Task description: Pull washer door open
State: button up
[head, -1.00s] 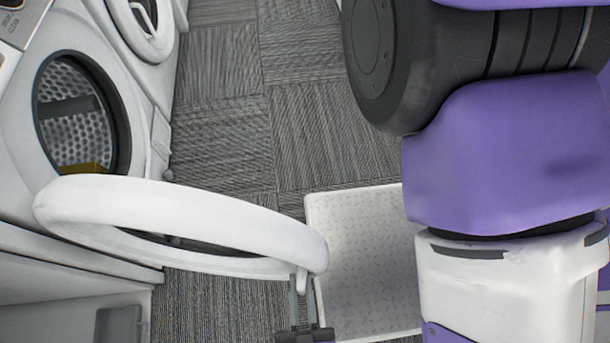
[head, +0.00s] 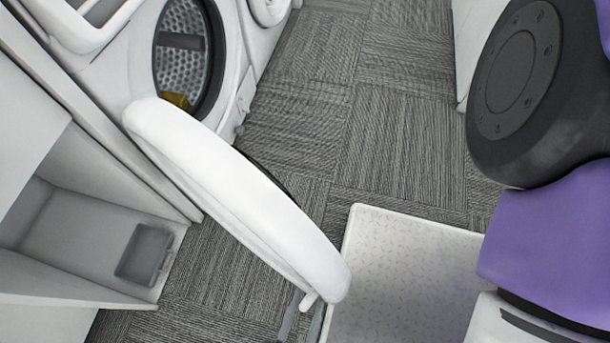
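The washer (head: 110,75) stands at the upper left, with its round drum opening (head: 182,50) uncovered. Its round white door (head: 235,195) is swung far out from the opening, seen nearly edge-on and slanting down to the right. A small white latch piece shows at the door's free end. My gripper (head: 301,318) is at that free end, low in the head view. Its two grey fingers show apart, one on each side of the latch piece; the rest of it is cut off by the frame. Whether the fingers touch the door is not clear.
A brownish-yellow item (head: 176,101) lies at the drum's lower edge. An open white cabinet (head: 75,235) with a grey tray (head: 147,254) is at the left. A pale patterned mat or platform (head: 400,270) lies at lower right. Carpet (head: 385,125) is clear in the middle.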

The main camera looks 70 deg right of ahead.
jog(key=shift+w, duration=0.1)
jog(key=shift+a, duration=0.45)
jog(key=a+b, duration=0.1)
jog(key=a, duration=0.5)
jog(key=shift+w+a, duration=0.15)
jog(key=shift+a, duration=0.25)
